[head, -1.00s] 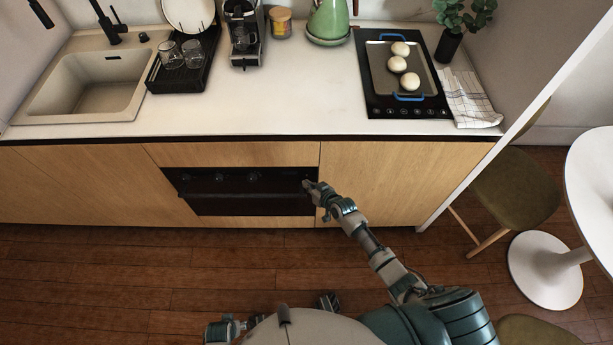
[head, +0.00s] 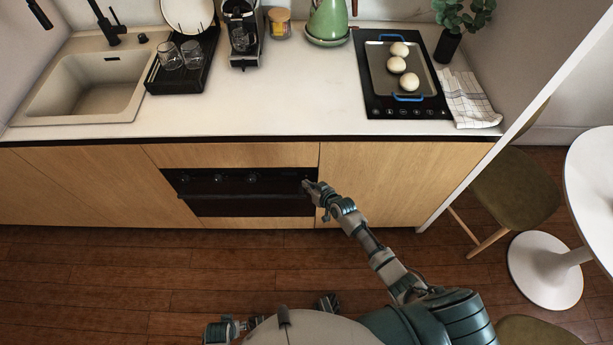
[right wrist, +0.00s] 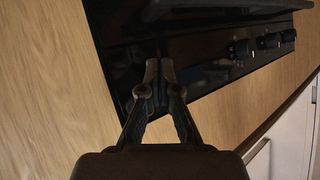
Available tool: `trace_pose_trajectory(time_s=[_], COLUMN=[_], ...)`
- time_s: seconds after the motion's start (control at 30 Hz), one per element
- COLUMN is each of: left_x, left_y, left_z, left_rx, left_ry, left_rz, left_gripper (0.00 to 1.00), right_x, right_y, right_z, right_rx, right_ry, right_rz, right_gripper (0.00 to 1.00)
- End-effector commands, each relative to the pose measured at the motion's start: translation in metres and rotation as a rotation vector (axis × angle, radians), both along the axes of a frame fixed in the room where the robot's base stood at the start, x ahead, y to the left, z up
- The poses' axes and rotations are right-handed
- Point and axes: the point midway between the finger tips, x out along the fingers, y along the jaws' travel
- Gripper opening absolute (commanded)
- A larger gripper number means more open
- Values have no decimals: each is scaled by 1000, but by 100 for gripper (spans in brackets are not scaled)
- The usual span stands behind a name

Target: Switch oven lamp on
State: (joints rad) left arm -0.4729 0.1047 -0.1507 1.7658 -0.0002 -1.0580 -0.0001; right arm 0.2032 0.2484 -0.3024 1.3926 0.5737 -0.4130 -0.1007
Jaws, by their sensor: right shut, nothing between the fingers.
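The black oven (head: 240,203) is built into the wooden cabinet front, with a row of dark knobs (head: 219,178) along its upper panel. In the right wrist view several knobs (right wrist: 268,41) stand out from the glossy black panel, to the right of my gripper. My right gripper (head: 308,184) is at the right end of the oven's control panel. It also shows in the right wrist view (right wrist: 159,75), its fingers together and empty over the black panel; I cannot tell whether they touch it. They hide any control behind them. No lamp glow is visible. A dark part, perhaps my left gripper (head: 328,302), shows low down.
The white counter (head: 300,90) runs above the oven. It carries a sink (head: 90,85), a dark dish rack (head: 182,72), a coffee machine (head: 242,35) and a black hob (head: 405,105) with a tray. The wooden floor before the oven is clear. A chair and a white table stand at right.

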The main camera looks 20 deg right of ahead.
Motion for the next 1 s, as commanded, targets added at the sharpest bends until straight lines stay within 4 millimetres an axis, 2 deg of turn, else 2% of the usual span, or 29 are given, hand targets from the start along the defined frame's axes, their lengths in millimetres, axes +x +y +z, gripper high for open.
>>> trace_pose_trajectory(time_s=[1.0], left_x=[1], left_y=[0], left_z=[-1], left_rx=[-1], left_ry=[-2], left_rz=[1], left_gripper=[63], right_x=[8], right_y=[-2], right_z=[2], right_rx=[0], right_ry=[0], right_rz=[0], right_gripper=[0])
